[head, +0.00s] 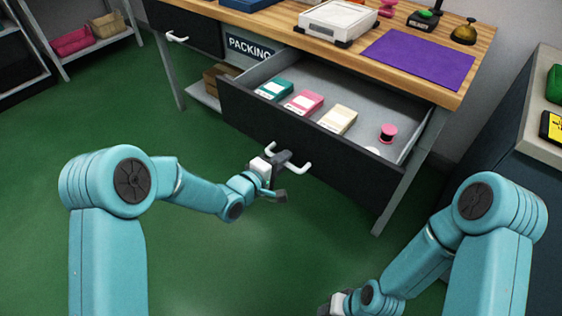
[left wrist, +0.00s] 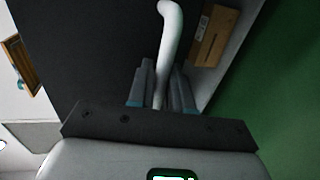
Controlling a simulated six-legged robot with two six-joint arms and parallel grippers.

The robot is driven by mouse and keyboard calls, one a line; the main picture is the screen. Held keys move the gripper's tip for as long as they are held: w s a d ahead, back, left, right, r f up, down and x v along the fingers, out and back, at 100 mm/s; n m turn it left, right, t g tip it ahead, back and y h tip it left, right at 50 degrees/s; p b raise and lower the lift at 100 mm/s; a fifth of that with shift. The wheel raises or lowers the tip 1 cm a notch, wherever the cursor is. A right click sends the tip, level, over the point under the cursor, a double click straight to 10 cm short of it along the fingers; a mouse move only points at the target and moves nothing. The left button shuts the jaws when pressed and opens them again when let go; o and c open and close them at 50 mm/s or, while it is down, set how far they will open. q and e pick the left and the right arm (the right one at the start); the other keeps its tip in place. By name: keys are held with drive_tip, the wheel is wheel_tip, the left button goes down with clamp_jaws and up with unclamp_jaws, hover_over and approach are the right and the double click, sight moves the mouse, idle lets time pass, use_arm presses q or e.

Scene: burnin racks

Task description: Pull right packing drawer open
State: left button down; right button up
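The right packing drawer (head: 335,176) stands well out from the packing table in the head view, its inside showing. Its white bar handle (head: 301,168) is on the dark front; it also shows in the left wrist view (left wrist: 170,35). My left gripper (head: 281,158) is at the handle, with the bar between its two fingers. The fingers sit close on both sides of the bar in the left wrist view (left wrist: 162,88), shut on it. My right gripper (head: 334,304) is low at the bottom edge of the head view, partly cut off; its finger opening is unclear.
The drawer holds teal, pink and cream boxes (head: 337,119) and a pink spool (head: 388,133). A shut left drawer (head: 190,27) is beside the PACKING sign (head: 249,48). A purple mat (head: 419,58) lies on the tabletop. A cabinet (head: 505,140) stands right. Green floor is clear in front.

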use_arm(q)
drive_tip(key=c, duration=1.2)
unclamp_jaws()
drive_tip(key=p+v, duration=0.2)
drive_tip(key=v, duration=1.4)
drive_tip(key=shift+s+a+p, duration=0.1)
drive_tip(key=shift+s+p, duration=0.05)
drive_tip(key=shift+p, duration=0.15)
drive_tip(key=s+d+f+g+y, duration=0.1)
drive_tip(key=s+f+g+y, duration=0.2)
drive_tip(key=f, duration=0.5)
drive_tip(key=s+d+f+g, duration=0.1)
drive_tip(key=s+f+g, duration=0.2)
drive_tip(key=s+f, duration=0.35)
drive_tip(key=s+a+f+m+g+y, duration=0.2)
drive_tip(key=s+f+m+g, duration=0.4)
drive_tip(key=s+f+m, duration=0.3)
drive_tip(key=r+p, duration=1.4)
drive_tip(key=r, duration=0.1)
drive_tip(key=s+r+p, duration=0.1)
drive_tip(key=r+p, duration=0.6)
drive_tip(key=r, duration=0.1)
drive_tip(key=shift+d+p, duration=0.15)
drive_tip(key=shift+p, duration=0.15)
